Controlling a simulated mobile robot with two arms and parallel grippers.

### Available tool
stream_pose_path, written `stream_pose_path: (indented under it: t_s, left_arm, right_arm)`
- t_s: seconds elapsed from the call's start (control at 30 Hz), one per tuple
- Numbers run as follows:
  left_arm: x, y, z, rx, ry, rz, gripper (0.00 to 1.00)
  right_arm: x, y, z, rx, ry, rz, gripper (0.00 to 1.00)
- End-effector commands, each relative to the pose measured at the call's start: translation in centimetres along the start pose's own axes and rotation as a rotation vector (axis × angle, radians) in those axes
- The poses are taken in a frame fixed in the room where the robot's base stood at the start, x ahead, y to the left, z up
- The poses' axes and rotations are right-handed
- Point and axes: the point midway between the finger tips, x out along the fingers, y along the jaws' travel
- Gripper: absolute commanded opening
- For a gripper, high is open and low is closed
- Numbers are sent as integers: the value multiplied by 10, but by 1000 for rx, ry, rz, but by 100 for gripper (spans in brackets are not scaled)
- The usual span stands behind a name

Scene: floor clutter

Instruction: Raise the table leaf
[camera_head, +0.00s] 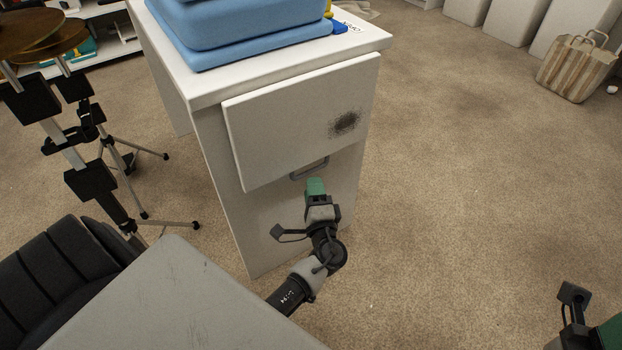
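The table leaf (285,115) is a white panel with a dark smudge near its right end. It hangs down at the side of the white table (290,62), just below the top's edge. A grey handle (311,170) shows at the leaf's lower edge. My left gripper (315,188), with green fingertips, is just below the handle and points up at it. A gap seems to show between them; contact is not clear. Its fingers overlap in this view, so their opening is hidden. My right gripper (605,332) is partly cut off at the bottom right corner, away from the table.
A blue bin (250,25) and small items, with a printed label (347,27), are on the tabletop. Drums and a tripod stand (140,200) are at left. A dark seat (55,275) is lower left. A striped bag (573,70) is far right. Carpet right of the table is clear.

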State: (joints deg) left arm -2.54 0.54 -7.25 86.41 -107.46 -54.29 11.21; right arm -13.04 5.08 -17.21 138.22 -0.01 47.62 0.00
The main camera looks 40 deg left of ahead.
Motion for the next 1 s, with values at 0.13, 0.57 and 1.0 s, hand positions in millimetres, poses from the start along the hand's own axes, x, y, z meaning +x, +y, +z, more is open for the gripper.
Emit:
stream_pose_path:
  t_s: [0.13,0.57,1.0]
  left_arm:
    - [23,1,0,0,-1,0,38]
    - [39,1,0,0,1,2,38]
    - [38,1,0,0,1,3,0]
  right_arm:
    - [1,0,2,-2,12,-5,43]
    - [4,0,2,-3,19,-9,43]
    - [4,0,2,-3,19,-9,43]
